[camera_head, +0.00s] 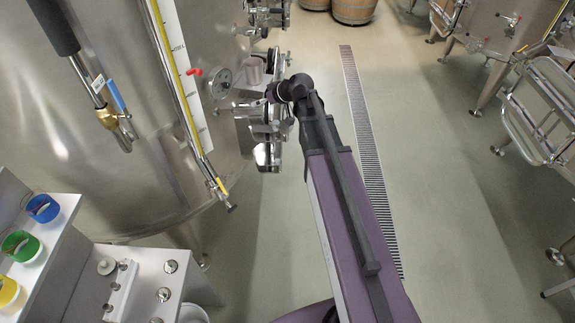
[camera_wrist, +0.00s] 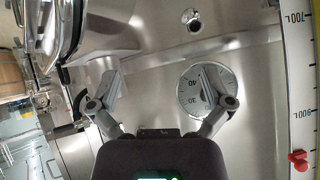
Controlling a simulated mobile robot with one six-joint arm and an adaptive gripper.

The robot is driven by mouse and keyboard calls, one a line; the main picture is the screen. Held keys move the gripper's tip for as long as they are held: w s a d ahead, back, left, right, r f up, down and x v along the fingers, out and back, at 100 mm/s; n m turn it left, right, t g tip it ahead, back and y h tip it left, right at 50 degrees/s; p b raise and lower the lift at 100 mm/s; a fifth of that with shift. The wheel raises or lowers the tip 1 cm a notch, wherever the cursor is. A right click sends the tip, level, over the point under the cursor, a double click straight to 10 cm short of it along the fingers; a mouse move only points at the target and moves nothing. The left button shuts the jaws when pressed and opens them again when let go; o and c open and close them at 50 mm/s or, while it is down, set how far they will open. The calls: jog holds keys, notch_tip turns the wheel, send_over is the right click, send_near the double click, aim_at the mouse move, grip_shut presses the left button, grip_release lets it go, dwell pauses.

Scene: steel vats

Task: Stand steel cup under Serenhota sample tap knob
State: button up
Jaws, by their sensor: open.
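My gripper (camera_wrist: 161,82) is open in the wrist view, with nothing seen between its fingers. It faces a steel vat wall (camera_wrist: 155,70). The right finger overlaps a round dial gauge (camera_wrist: 184,96). A small round steel fitting (camera_wrist: 194,21) sits above; I cannot tell if it is the sample tap. A red knob-like part (camera_wrist: 298,160) is by the level scale, and a red part shows in the head view (camera_head: 195,72). A grey-pink cup-like shape (camera_head: 252,70) shows by the vat in the head view; I cannot tell if it is the steel cup. No name label is readable.
The large vat (camera_head: 120,110) carries a hatch with steel fittings (camera_head: 262,130) close to my arm. The floor by the drain grate (camera_head: 362,140) is free.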

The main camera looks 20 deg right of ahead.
jog(key=s+f+m+g+h, duration=0.2)
jog(key=s+f+g+h, duration=0.1)
jog(key=s, duration=0.9)
jog(key=s+d+f+m+g+h, duration=0.1)
jog(key=s+f+m+g+h, duration=0.2)
jog(key=s, duration=0.9)
jog(key=shift+s+d+f+g, duration=0.2)
jog(key=shift+s+f+g, duration=0.25)
jog(key=shift+g, duration=0.55)
